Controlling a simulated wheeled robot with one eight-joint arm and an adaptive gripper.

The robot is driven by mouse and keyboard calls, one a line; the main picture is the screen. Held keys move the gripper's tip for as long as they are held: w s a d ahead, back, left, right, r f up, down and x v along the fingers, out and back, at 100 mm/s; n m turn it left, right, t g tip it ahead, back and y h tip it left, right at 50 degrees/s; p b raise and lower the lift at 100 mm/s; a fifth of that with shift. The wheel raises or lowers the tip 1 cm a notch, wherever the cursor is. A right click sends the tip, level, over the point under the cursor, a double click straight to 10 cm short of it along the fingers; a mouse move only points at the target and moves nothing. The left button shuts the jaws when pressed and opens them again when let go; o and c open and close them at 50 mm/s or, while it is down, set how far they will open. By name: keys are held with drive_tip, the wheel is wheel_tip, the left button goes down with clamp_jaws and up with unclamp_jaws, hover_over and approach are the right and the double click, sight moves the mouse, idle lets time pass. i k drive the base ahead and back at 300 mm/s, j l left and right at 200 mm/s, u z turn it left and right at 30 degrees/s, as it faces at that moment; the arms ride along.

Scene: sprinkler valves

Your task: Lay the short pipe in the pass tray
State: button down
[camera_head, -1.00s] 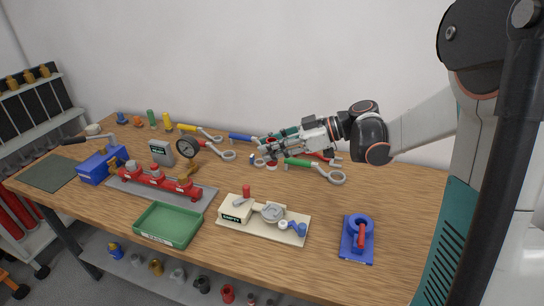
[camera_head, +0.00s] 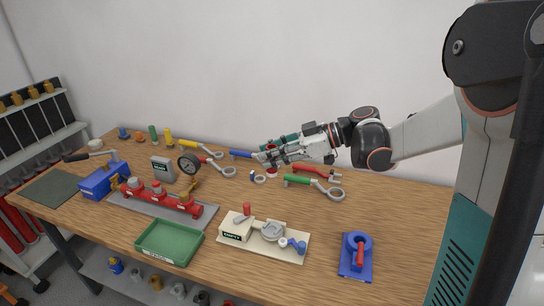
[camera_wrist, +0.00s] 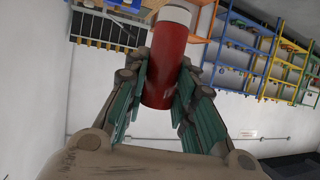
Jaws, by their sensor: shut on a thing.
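My gripper (camera_head: 266,156) is shut on the short pipe (camera_head: 271,173), a red cylinder with a white end, at the back middle of the bench. In the wrist view the red pipe (camera_wrist: 166,68) sits between the two green-padded fingers, its white end pointing away from the palm. In the head view the fingers hide much of the pipe, and I cannot tell its exact clearance above the bench. The green tray (camera_head: 168,258), with a small label too small to read, stands at the front left and looks empty.
A red manifold (camera_head: 165,202) on a grey plate lies behind the tray. A cream fixture (camera_head: 234,229) stands to its right, and a blue fixture (camera_head: 355,258) farther right. Wrenches, including a green-handled one (camera_head: 298,180), lie near my gripper. The right bench surface is mostly clear.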

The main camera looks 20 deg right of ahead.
sight(178, 246)
drive_tip(key=j, duration=0.8)
drive_tip(key=k+j, duration=0.1)
drive_tip(key=j, duration=0.75)
